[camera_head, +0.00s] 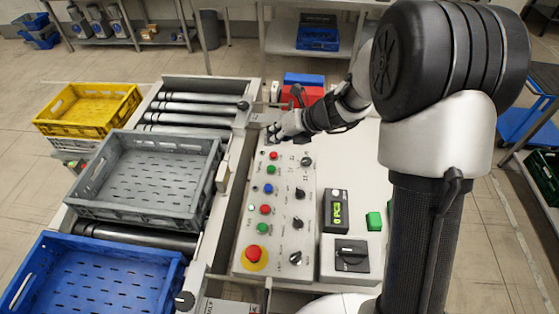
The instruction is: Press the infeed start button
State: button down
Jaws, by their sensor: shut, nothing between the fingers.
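A grey control panel (281,214) lies beside the conveyor. Down its left side it carries an upper red button (273,155), an upper green button (271,170), a blue button (268,188), a lower red button (265,209) and a lower green button (262,228). The labels are too small to read, so I cannot tell which is the infeed start button. My gripper (273,137) is shut and empty at the panel's far end, beyond the upper red button. Whether it touches anything cannot be seen.
A red mushroom button (254,254) on yellow sits at the panel's near end. Several black knobs (297,223) line its right side. A grey crate (152,171) and a blue crate (92,280) are on the conveyor; a yellow crate (88,107) stands left. A display box (337,211) is right.

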jog(key=shift+w, duration=0.1)
jog(key=shift+f, duration=0.2)
jog(key=b, duration=0.8)
send_over(274, 166)
notch_tip(274, 166, down, 8)
jog(key=shift+r, duration=0.25)
jog(key=shift+f, duration=0.5)
jog(key=shift+f+b, duration=0.15)
jog(key=shift+b, duration=0.15)
jog(key=shift+f, duration=0.3)
